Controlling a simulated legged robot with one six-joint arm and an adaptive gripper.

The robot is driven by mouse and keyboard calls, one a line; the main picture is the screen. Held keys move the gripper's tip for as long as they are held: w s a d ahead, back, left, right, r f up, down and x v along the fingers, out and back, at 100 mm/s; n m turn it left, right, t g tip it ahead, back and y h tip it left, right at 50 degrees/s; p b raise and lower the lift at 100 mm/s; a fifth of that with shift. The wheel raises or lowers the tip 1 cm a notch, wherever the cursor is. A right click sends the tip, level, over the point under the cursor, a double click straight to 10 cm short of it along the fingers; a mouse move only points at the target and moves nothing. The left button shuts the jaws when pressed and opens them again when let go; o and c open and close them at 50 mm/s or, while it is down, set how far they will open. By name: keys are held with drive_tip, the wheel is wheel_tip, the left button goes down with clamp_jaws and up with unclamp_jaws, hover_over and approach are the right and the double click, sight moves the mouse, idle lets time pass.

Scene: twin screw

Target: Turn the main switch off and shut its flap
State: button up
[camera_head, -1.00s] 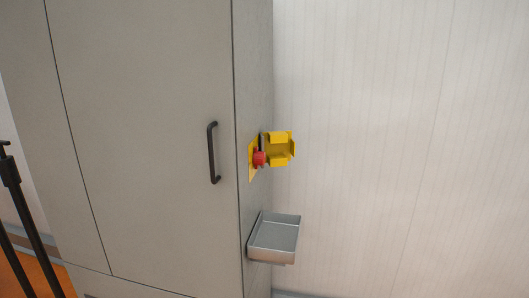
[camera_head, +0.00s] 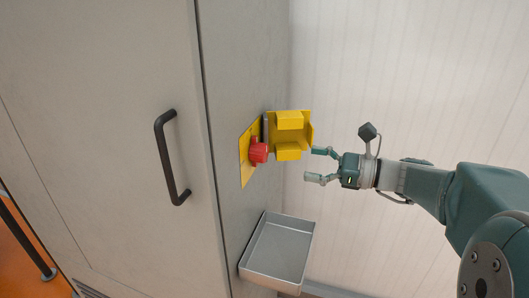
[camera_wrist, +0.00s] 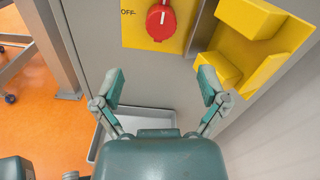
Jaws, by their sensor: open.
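The main switch is a red knob (camera_head: 258,151) on a yellow plate (camera_head: 246,160) on the cabinet's side. In the wrist view the red knob (camera_wrist: 161,20) shows at the top, with the word OFF on the plate to its left. The yellow flap (camera_head: 306,118) stands open to the right of the knob; in the wrist view its hollow inner side (camera_wrist: 262,45) faces me. My gripper (camera_head: 318,165) is open and empty, right of the knob and close to the flap's lower right. In the wrist view its fingers (camera_wrist: 161,88) are spread below the knob, apart from it.
A grey metal tray (camera_head: 280,250) is fixed to the cabinet side below the switch. A black door handle (camera_head: 170,157) is on the cabinet front (camera_head: 100,100). A pale wall (camera_head: 400,60) stands behind. The space right of the tray looks clear.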

sight(266, 153)
drive_tip(key=x, duration=1.1)
drive_tip(key=shift+r, duration=0.15)
drive_tip(key=shift+d, duration=0.15)
drive_tip(key=c, duration=1.1)
